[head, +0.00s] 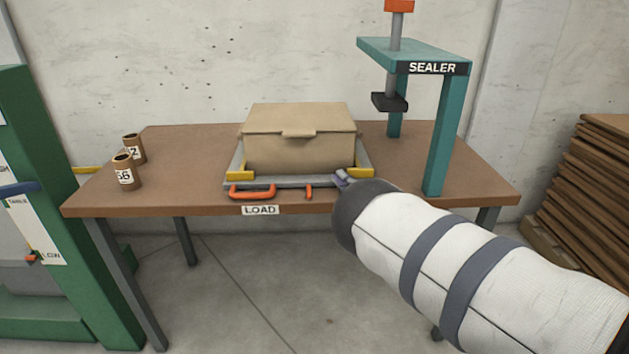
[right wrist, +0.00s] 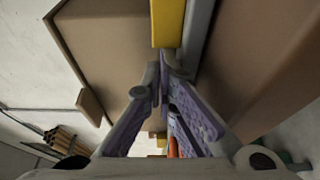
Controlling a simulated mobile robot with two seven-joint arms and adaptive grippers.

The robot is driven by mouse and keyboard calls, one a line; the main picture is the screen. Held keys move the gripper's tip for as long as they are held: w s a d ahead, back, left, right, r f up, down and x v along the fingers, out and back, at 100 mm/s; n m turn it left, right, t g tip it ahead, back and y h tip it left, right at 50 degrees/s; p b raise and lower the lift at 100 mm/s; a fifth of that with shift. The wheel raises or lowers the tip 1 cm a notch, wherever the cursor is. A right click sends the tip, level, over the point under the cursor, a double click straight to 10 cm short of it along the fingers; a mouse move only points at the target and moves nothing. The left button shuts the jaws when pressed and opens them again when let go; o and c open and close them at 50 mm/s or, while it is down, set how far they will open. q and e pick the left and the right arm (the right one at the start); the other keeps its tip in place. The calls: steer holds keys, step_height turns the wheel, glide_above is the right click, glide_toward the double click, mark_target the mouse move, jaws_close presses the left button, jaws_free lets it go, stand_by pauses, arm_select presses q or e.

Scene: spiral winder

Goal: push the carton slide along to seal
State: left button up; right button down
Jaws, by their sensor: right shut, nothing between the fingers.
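A closed brown carton (head: 300,137) sits on the grey slide (head: 290,182), which has yellow corner pieces and lies above the LOAD label (head: 261,210). An orange handle (head: 252,191) is on the slide's front edge. The teal sealer (head: 432,68) stands to the right, its dark press pad (head: 390,102) raised. My right gripper (head: 342,178) is shut and empty at the slide's front right corner; contact is unclear. In the right wrist view its fingertips (right wrist: 165,75) meet below the yellow piece (right wrist: 167,22), beside the carton (right wrist: 105,50). My left gripper is out of view.
The brown table (head: 190,165) is clear between the slide and the sealer's post (head: 439,145). Two numbered cardboard tubes (head: 125,172) stand at its left. A green machine (head: 60,200) is at far left. Flat brown boards (head: 590,190) are stacked at right.

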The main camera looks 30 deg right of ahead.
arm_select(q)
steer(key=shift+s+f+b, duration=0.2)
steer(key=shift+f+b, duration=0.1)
arm_select(e)
steer(key=s+d, duration=0.1)
steer(key=d, duration=0.2)
steer(key=s+d, duration=0.2)
steer(key=d, duration=0.2)
steer(key=s+d, duration=0.2)
steer(key=d, duration=0.2)
steer(key=shift+s, duration=0.1)
